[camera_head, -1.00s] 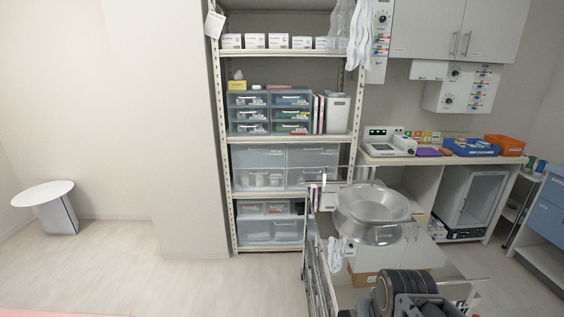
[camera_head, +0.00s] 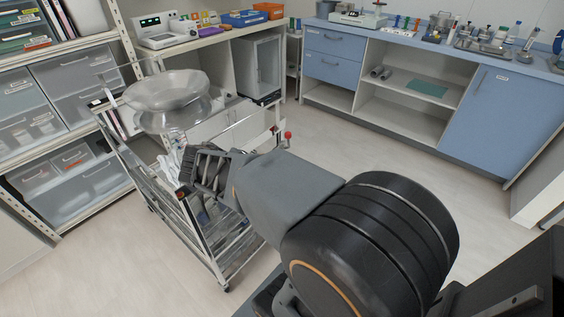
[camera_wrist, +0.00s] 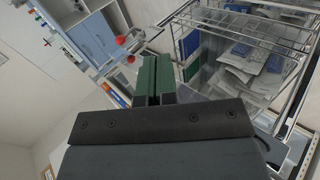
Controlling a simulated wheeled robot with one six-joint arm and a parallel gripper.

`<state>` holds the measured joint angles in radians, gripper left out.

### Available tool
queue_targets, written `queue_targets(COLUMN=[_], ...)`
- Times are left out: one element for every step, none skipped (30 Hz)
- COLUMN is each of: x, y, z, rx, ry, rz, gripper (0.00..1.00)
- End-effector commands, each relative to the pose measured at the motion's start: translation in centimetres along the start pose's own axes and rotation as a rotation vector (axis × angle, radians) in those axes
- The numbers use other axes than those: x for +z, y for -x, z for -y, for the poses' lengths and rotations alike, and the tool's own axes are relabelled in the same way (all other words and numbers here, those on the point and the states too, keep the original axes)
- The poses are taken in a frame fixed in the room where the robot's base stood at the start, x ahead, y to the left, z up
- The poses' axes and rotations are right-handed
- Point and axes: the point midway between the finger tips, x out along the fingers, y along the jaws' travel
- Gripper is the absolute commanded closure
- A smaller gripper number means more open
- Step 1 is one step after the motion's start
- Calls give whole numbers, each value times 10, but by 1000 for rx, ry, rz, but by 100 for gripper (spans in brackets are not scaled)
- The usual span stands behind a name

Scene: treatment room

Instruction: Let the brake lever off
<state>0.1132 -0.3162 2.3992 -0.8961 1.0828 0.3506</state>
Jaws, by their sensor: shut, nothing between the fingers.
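The brake lever appears as a red ball knob (camera_head: 288,135) on a thin rod at the right end of the metal cart (camera_head: 212,250). In the wrist view two red knobs show: one (camera_wrist: 131,59) close to my fingertips, at their left, and another (camera_wrist: 121,40) farther up. I cannot tell which of the two is the knob in the head view. My gripper (camera_head: 195,168) is over the cart, left of the red knob in the head view. Its green-sided fingers (camera_wrist: 154,78) are together and empty in the wrist view. The lever's base is hidden.
Packets and blue items (camera_wrist: 240,70) lie in the cart's wire basket. Grey drawers (camera_head: 75,90) on a shelf are at the left, blue cabinets (camera_head: 400,75) at the back. The floor right of the cart is open.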

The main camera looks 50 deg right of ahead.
Motion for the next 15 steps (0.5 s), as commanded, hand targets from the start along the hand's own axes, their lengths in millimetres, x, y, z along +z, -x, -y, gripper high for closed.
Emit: queue_targets(x=[-2,-4,-8,-11,-15,-19,-23,-27,-32,-36,-40,-44,-47,-50,-54], y=[-36,-48,-61,-70,-79,-90,-97,-103,-111,-116,-120,-125,-129,-131,-134], z=[14,12,10,7,6,4,3,2,0,0,0,-1,-1,-1,-1], rx=[86,142,216,270,322,388,436,481,537,576,612,656,685,711,742], ry=[12,19,29,35,42,51,58,66,73,80,87,94,100,103,111], rz=[13,18,18,17,15,9,3,-5,-15,-25,-35,-48,-57,-67,-80], gripper=[100,100,100,100,100,100,100,100,100,100,100,100,100,100,100])
